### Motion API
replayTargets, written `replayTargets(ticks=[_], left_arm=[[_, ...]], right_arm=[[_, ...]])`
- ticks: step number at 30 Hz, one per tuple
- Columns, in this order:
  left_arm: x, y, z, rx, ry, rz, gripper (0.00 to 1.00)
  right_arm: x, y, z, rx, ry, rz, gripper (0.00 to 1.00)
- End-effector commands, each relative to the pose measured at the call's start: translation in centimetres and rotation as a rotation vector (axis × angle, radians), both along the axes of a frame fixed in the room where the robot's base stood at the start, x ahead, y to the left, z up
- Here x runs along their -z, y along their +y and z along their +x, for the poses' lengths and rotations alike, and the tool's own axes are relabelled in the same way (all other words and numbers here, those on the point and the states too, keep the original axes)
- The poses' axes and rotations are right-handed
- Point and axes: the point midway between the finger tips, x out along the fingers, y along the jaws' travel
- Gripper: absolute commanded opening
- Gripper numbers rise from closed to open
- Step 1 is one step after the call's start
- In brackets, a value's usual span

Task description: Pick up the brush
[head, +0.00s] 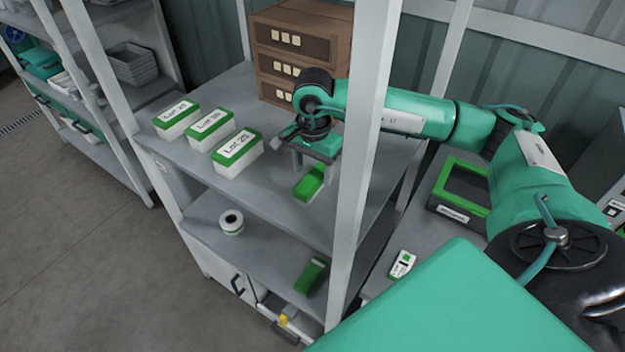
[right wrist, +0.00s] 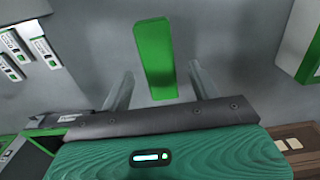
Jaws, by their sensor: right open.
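The brush appears to be the green-topped block with a pale underside (head: 310,184) on the upper shelf of the rack, in the middle of the head view. My right gripper (head: 313,163) is open just above and behind it, fingers pointing down. In the right wrist view the green top of the brush (right wrist: 154,50) lies just beyond and between the two spread fingers (right wrist: 160,74), with nothing held. I cannot tell whether a finger touches it. A similar green block (head: 311,275) lies on the lower shelf. My left gripper is not in view.
Three white-and-green lot boxes (head: 237,153) stand left of the brush on the upper shelf (head: 262,205). A brown drawer unit (head: 300,50) stands behind. A grey rack post (head: 366,150) rises close right of the gripper.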

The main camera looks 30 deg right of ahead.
Motion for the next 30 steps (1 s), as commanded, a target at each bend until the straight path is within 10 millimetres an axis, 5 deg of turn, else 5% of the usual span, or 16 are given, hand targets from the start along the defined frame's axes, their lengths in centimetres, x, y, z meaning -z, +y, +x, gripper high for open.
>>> replayTargets(ticks=[6, 14, 22, 30], left_arm=[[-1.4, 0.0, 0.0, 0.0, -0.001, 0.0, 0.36], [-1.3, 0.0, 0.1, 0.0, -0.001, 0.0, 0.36], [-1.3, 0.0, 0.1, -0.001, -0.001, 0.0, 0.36], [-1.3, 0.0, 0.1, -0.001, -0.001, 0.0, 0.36]], right_arm=[[2.7, 0.3, -0.2, 0.001, 0.002, 0.0, 0.62], [3.3, 0.3, -0.1, 0.0, -0.001, 0.001, 0.62], [3.3, 0.3, -0.1, 0.001, -0.001, 0.001, 0.15], [3.2, 0.3, -0.1, 0.001, -0.001, 0.001, 0.13]])
